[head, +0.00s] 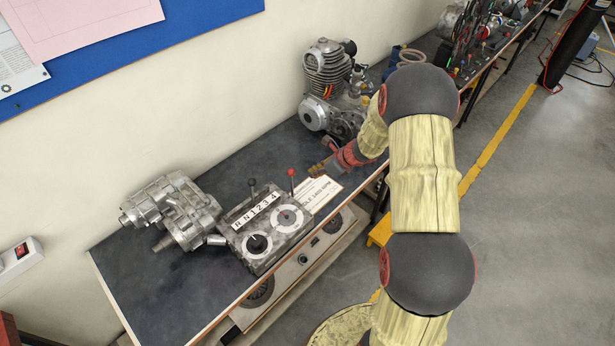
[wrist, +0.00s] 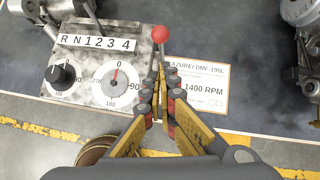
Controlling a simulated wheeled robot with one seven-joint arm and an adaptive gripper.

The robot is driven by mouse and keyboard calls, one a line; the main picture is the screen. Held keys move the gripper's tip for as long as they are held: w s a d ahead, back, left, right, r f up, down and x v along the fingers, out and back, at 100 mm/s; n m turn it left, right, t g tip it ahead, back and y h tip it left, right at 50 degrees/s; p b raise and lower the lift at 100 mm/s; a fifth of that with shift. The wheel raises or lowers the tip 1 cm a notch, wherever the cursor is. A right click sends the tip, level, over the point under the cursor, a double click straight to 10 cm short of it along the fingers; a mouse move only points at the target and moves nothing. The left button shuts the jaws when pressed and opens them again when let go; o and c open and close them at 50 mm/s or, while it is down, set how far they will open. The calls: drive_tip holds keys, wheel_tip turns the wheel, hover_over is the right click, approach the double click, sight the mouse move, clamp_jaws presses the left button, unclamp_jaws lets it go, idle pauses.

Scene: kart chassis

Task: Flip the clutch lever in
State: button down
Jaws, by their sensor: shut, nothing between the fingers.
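A lever with a red ball knob (head: 291,172) stands at the right rear of the grey control box (head: 258,262). It is probably the clutch lever, though no label on it is readable. In the wrist view the red knob (wrist: 160,34) is just beyond my fingertips, and the fingers partly hide its stem. My gripper (head: 314,171) is shut and empty, to the right of the red knob. In the wrist view the fingertips of my gripper (wrist: 161,76) meet beside the box's right edge. I cannot tell whether they touch the lever. A black-knobbed lever (head: 252,183) stands further left.
The box carries an R N 1 2 3 4 strip (wrist: 95,43), a black dial (head: 257,244) and a white dial (head: 287,218). A white 1400 RPM card (wrist: 200,84) lies to its right. A metal gearbox (head: 170,208) sits left, an engine (head: 328,90) behind. Dark bench top is bare in front left.

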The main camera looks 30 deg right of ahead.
drive_tip(key=v, duration=0.5)
drive_tip(key=shift+r, duration=0.25)
drive_tip(key=s+a+r+n+h+b, duration=0.1)
drive_tip(key=s+a+r+n+b, duration=0.3)
drive_tip(key=s+n, duration=0.6)
drive_tip(key=s+a+r+n+h+b, duration=0.1)
drive_tip(key=s+a+r+n+b, duration=0.4)
drive_tip(key=s+n, duration=0.5)
drive_tip(key=s+a+r+n+h+b, duration=0.2)
drive_tip(key=s+a+r+n+b, duration=0.2)
drive_tip(key=s+a+n, duration=0.4)
drive_tip(key=s+r+n, duration=0.1)
drive_tip(key=s, duration=0.2)
drive_tip(key=shift+s+a+r+n+g, duration=0.2)
drive_tip(key=shift+a+r+n+g, duration=0.05)
drive_tip(key=shift+r+n+g, duration=0.15)
